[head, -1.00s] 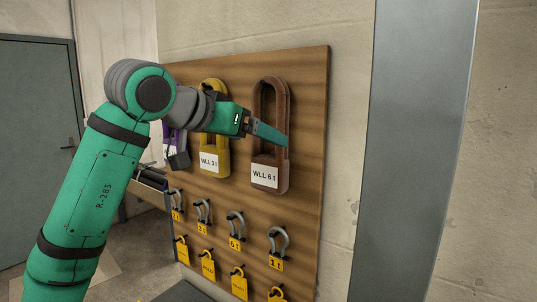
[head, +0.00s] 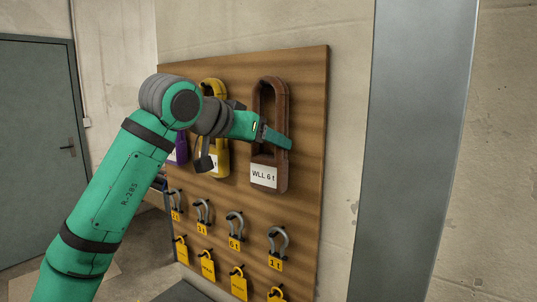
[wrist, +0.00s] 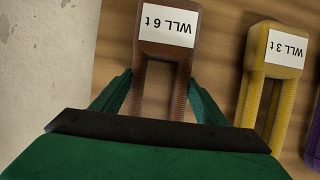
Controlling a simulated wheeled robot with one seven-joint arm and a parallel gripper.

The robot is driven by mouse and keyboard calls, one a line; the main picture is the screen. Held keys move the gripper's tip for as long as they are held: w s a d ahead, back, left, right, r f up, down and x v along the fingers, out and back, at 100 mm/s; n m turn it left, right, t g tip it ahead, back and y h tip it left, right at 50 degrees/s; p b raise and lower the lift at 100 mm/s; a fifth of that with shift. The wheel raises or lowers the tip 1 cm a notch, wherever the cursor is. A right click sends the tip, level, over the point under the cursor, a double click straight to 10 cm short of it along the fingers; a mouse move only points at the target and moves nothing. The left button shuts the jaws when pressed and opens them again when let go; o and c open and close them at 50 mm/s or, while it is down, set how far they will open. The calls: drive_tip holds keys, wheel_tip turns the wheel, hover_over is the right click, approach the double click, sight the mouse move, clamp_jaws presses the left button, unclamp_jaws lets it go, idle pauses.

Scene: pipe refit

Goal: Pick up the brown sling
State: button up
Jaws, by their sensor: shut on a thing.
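The brown sling (head: 283,170) hangs in a long loop at the upper right of the wooden board, with a white "WLL 6 t" label. In the wrist view the brown sling (wrist: 180,72) runs down between my two green fingers, its label upside down. My gripper (head: 275,138) is shut on the sling's long sides at about mid-height, one finger showing across its front. In the wrist view my gripper (wrist: 160,80) has a finger on either side of the sling. The sling's lower end in that view is hidden behind my gripper body.
A yellow sling (head: 222,160), labelled "WLL 3 t" in the wrist view (wrist: 287,48), hangs to the left, partly behind my arm. A purple sling (head: 178,152) is further left. Shackles (head: 236,222) and yellow tags (head: 239,285) hang below. A grey metal column (head: 412,150) stands right of the board.

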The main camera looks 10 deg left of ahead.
sight(262, 107)
drive_tip(key=shift+r, duration=0.1)
drive_tip(key=shift+s+r, duration=0.2)
drive_tip(key=shift+r, duration=0.25)
drive_tip(key=r, duration=0.6)
drive_tip(key=shift+s+a+r, duration=0.1)
drive_tip(key=shift+s, duration=0.2)
drive_tip(key=s+a, duration=0.3)
drive_tip(key=s, duration=0.5)
drive_tip(key=s+a, duration=0.4)
drive_tip(key=s, duration=0.5)
drive_tip(key=shift+s+a, duration=0.2)
drive_tip(key=shift+d, duration=0.15)
drive_tip(key=shift+s, duration=0.15)
